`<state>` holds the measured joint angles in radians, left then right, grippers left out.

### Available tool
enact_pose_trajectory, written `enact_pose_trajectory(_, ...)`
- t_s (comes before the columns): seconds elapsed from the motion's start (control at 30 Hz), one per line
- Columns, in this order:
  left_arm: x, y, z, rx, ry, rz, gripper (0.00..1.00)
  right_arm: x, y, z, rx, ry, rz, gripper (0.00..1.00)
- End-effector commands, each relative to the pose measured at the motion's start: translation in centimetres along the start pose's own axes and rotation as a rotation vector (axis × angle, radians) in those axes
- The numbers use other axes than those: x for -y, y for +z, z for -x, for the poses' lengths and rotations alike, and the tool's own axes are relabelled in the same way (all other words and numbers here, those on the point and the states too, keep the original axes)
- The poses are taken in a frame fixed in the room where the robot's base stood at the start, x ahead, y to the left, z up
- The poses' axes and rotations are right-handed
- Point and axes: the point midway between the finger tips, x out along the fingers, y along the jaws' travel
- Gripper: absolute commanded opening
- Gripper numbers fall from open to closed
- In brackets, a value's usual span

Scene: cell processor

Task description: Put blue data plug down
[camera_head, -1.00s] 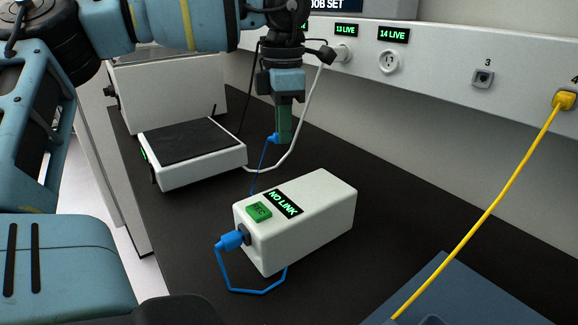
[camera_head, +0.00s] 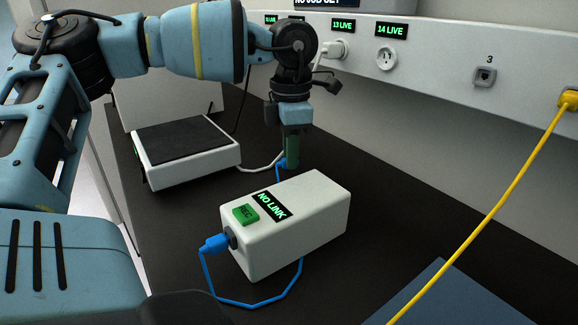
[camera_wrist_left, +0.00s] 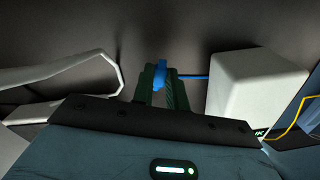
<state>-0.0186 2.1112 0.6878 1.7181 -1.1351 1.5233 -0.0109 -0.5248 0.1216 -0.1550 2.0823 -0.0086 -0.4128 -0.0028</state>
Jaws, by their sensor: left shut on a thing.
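The blue data plug (camera_wrist_left: 160,74) is between the green fingertips of my left gripper (camera_wrist_left: 162,84) in the left wrist view. In the head view my left gripper (camera_head: 291,152) points down behind the white NO LINK box (camera_head: 300,220), low over the dark bench. The held plug is mostly hidden there; a bit of blue (camera_head: 281,168) shows beside the fingers. A blue cable runs from it toward the box. Another blue plug (camera_head: 215,244) sits in the box's front left face, with its cable looping on the bench. My right gripper is not in view.
A white device with a black top (camera_head: 185,150) stands left of my left gripper. The wall panel (camera_head: 440,65) has a white plug in an outlet and a yellow cable (camera_head: 500,200) at the right. Dark bench (camera_head: 390,200) is bare right of the box.

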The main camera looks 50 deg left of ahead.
Motion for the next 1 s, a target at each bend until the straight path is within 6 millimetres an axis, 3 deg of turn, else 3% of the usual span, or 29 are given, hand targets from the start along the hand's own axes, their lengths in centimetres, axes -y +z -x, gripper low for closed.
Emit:
enact_pose_trajectory(0.17, 0.0, 0.0, -0.7, -0.001, -0.002, 0.000, 0.00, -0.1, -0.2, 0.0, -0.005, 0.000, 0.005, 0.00)
enact_pose_trajectory(0.4, 0.0, 0.0, -3.6, -0.001, -0.001, 0.001, 0.00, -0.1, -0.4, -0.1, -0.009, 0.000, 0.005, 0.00)
enact_pose_trajectory(0.8, 0.0, 0.0, -4.1, 0.000, 0.000, 0.001, 0.00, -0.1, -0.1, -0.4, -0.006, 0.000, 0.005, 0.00)
enact_pose_trajectory(0.83, 0.0, 0.0, -4.0, 0.000, 0.000, 0.001, 0.18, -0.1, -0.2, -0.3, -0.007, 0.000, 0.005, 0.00)
enact_pose_trajectory(1.0, 0.0, 0.0, -4.0, 0.001, 0.000, 0.001, 0.36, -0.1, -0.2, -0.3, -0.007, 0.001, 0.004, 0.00)
